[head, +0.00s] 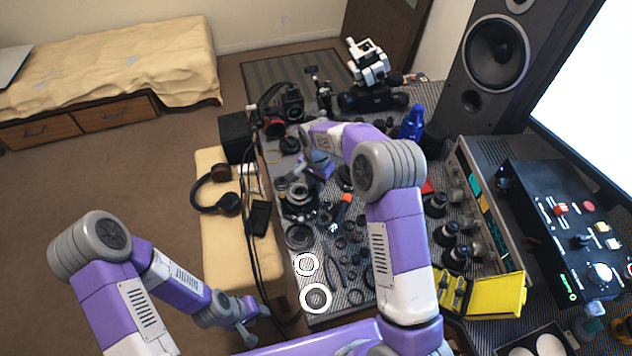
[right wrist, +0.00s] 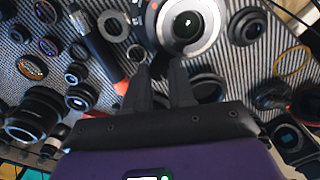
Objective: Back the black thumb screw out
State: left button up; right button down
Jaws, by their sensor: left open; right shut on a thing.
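My right gripper (head: 297,176) reaches down over the parts-covered mat in the head view. In the right wrist view its two dark fingers (right wrist: 160,68) are close together at the edge of a silver-and-black lens (right wrist: 185,25). The black thumb screw cannot be made out as a separate shape; it is small, dark and hidden between the fingertips at the lens's side. The fingers are shut on it. My left gripper (head: 248,320) is open and empty, low at the left of the bench, away from the lens.
The mat (head: 322,245) is crowded with lens barrels, rings and small parts. An orange-handled tool (head: 341,212) lies near the middle. White rings (head: 316,297) lie at the front. A yellow case (head: 497,295) is at right. A bench with headphones (head: 218,190) stands left.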

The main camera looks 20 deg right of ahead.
dwell(0.3)
jog(key=c, duration=0.9)
grip_release()
jog(key=shift+c, duration=0.2)
jog(key=shift+r+p, duration=0.75)
jog(key=shift+r, duration=3.05)
